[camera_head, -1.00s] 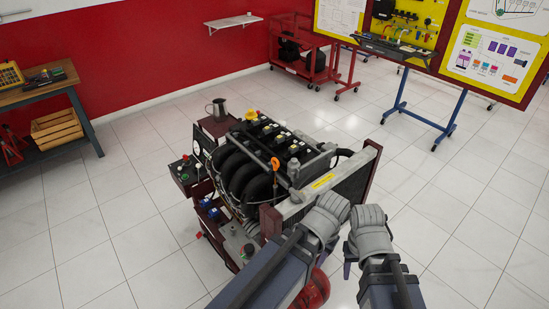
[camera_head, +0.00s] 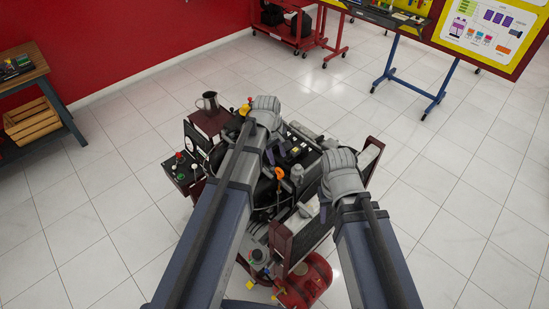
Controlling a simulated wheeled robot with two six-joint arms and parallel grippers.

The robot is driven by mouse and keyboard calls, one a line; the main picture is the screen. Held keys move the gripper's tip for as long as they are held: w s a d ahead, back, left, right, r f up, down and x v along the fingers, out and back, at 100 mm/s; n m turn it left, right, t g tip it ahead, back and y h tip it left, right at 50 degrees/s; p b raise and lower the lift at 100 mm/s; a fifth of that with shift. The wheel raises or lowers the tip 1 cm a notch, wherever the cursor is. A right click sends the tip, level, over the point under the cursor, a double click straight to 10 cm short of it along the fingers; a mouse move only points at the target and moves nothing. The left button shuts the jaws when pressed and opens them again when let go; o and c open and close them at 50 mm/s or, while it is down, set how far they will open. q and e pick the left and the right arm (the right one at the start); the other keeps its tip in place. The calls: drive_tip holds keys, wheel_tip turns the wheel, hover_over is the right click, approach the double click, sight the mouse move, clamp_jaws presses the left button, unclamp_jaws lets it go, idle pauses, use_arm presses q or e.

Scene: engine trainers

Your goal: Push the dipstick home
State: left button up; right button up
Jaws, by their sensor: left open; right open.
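The dipstick shows as an orange loop handle (camera_head: 280,173) on a thin stem, standing up at the near side of the engine (camera_head: 300,150). How deep it sits cannot be told, as its lower end is hidden. My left gripper (camera_head: 270,130) is over the engine's far left part, above and beyond the orange handle and apart from it. It is open, its fingers mostly hidden behind its wrist. My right gripper (camera_head: 326,192) is over the engine's right side, to the right of the handle and apart from it. It is open and seems empty.
A yellow cap (camera_head: 245,108) is beside my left wrist. A red tank (camera_head: 305,283) is low in front. Tiled floor is clear around the stand.

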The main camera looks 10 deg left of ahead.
sight(280, 170)
use_arm(q)
drive_tip(key=shift+f, duration=0.15)
drive_tip(key=f+b, duration=0.5)
drive_tip(key=w+d+f+b, duration=0.1)
drive_tip(key=f+b, duration=0.1)
drive_tip(key=b, duration=0.1)
drive_tip(key=shift+f, duration=0.3)
drive_tip(key=shift+r, duration=0.1)
clamp_jaws()
idle(1.2)
